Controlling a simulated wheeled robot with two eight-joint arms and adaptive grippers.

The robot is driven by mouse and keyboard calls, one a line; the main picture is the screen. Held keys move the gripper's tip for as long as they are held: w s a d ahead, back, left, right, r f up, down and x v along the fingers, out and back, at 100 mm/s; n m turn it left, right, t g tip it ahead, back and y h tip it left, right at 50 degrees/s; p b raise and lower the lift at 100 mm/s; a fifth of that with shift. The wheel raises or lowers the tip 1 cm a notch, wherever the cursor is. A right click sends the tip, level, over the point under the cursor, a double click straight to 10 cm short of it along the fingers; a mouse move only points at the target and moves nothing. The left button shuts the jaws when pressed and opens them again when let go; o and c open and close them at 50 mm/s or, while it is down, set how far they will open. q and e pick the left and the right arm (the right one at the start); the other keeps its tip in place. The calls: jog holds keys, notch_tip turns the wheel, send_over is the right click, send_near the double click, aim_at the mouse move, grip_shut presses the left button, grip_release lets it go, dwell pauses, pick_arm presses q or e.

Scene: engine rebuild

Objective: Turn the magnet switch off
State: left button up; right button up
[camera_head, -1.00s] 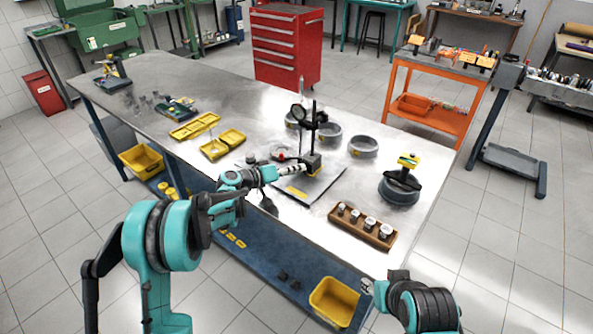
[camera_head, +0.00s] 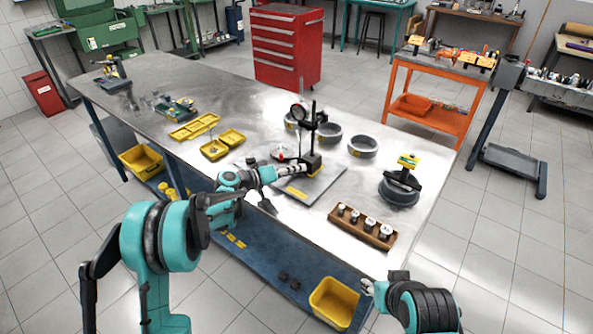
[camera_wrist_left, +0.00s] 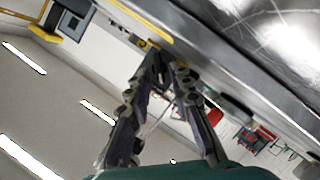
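A black magnetic stand base (camera_head: 312,163) stands on a grey plate (camera_head: 322,184) on the metal workbench, with an upright post and a round dial (camera_head: 298,112) above it. The magnet switch itself is too small to make out. My left gripper (camera_head: 301,171) reaches in from the left, its fingertips right beside the base's near left side; I cannot tell whether they touch it. In the left wrist view its fingers (camera_wrist_left: 164,52) come together at the tips, with nothing clearly held between them. My right gripper (camera_head: 368,287) is low, off the bench's front edge; its fingers are unclear.
Grey rings (camera_head: 363,146) stand behind and right of the base. A wooden rack (camera_head: 362,226) with several small metal parts lies at the front right. Yellow trays (camera_head: 214,149) lie to the left. A dark ring-shaped part (camera_head: 399,190) stands at right.

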pick_arm(q)
jog(key=v, duration=1.1)
jog(key=shift+s+a, duration=0.2)
jog(key=s, duration=0.2)
jog(key=s+d+r+y, duration=0.1)
jog(key=s, duration=0.1)
jog(key=s+r+g+y, duration=0.1)
jog(key=s, duration=0.1)
jog(key=shift+s+d+r, duration=0.1)
jog(key=shift+s+d, duration=0.15)
jog(key=s+a+f+y, duration=0.1)
jog(key=s+a+y, duration=0.1)
jog(key=s, duration=0.7)
jog(key=s+a+f+y, duration=0.1)
jog(key=s+a+y, duration=0.2)
jog(key=s, duration=0.6)
jog(key=s+a+f+y, duration=0.1)
jog(key=s+a+y, duration=0.2)
jog(key=s, duration=0.6)
jog(key=shift+s+a+n+g+y, duration=0.2)
jog(key=shift+s+n+g+y, duration=0.2)
jog(key=shift+y, duration=0.5)
